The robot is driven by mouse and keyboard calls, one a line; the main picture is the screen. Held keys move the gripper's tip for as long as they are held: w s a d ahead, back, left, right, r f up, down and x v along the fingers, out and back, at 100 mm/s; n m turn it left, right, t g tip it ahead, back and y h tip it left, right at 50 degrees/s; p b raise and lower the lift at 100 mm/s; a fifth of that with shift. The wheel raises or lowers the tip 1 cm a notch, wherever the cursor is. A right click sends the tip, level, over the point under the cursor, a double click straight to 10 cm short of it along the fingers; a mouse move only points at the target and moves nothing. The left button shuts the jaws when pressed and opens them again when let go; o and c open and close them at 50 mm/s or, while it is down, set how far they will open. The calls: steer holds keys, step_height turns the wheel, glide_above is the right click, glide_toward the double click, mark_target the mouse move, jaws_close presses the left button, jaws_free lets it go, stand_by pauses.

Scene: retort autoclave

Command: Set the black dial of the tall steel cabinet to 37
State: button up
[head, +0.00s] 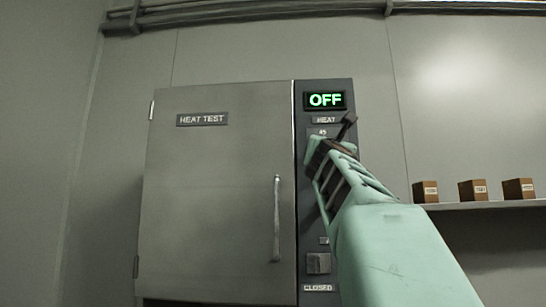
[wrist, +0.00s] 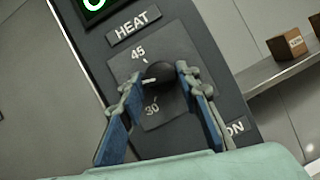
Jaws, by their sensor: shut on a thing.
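The tall steel cabinet (head: 215,200) stands ahead with its door shut and a dark control panel on its right side. The black dial (wrist: 160,76) is on that panel under the HEAT label, between the printed marks 45 above and 30 below. Its white pointer line points left, between the two marks. My gripper (wrist: 158,77) has its blue-padded fingers on either side of the dial and is shut on it. In the head view my gripper (head: 335,137) covers most of the dial. The display (head: 325,100) above reads OFF in green.
A square switch (head: 318,263) sits low on the panel above a CLOSED label. A vertical door handle (head: 276,218) is left of the panel. A shelf (head: 490,204) with small brown boxes is on the right wall. The wall above the cabinet is clear up to the pipes.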

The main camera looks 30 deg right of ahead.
steer(key=shift+r, duration=0.15)
steer(key=o, duration=1.2)
steer(key=shift+c, duration=0.2)
